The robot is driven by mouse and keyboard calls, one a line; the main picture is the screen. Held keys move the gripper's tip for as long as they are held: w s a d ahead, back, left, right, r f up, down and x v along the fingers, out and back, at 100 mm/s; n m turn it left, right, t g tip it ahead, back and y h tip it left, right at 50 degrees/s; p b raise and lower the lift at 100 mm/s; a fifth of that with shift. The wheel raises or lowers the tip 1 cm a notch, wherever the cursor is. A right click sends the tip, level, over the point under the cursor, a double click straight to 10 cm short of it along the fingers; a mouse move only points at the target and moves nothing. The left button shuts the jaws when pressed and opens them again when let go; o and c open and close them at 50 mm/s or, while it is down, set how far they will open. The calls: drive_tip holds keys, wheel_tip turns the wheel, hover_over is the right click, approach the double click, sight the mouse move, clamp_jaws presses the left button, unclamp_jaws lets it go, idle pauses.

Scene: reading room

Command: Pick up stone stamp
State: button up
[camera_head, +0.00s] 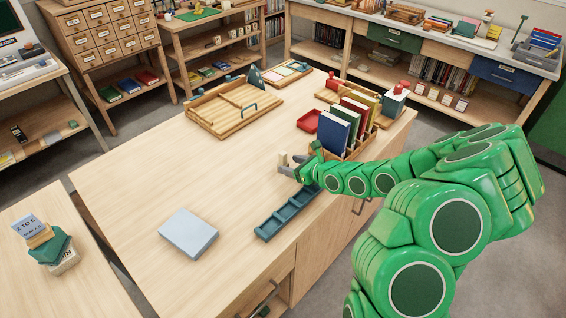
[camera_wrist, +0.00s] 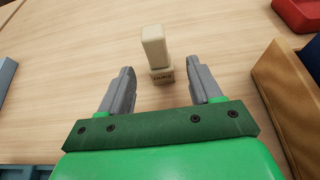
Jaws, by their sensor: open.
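In the head view the stamp (camera_head: 283,159) is small and partly hidden beside my gripper (camera_head: 294,168). My gripper (camera_wrist: 162,82) is open and empty, its two grey fingers apart, and the stamp stands ahead of the gap.
A wooden rack of books (camera_head: 347,130) stands close to the right of my gripper, with a red tray (camera_head: 309,120) behind. A blue-green divided tray (camera_head: 286,212) lies in front. A grey-blue box (camera_head: 188,233) sits further left. The table's left middle is clear.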

sight(286, 162)
drive_tip(key=shift+x, duration=2.3)
drive_tip(key=shift+r, duration=0.15)
drive_tip(key=c, duration=1.1)
drive_tip(key=shift+r, duration=0.1)
drive_tip(key=shift+c, duration=0.2)
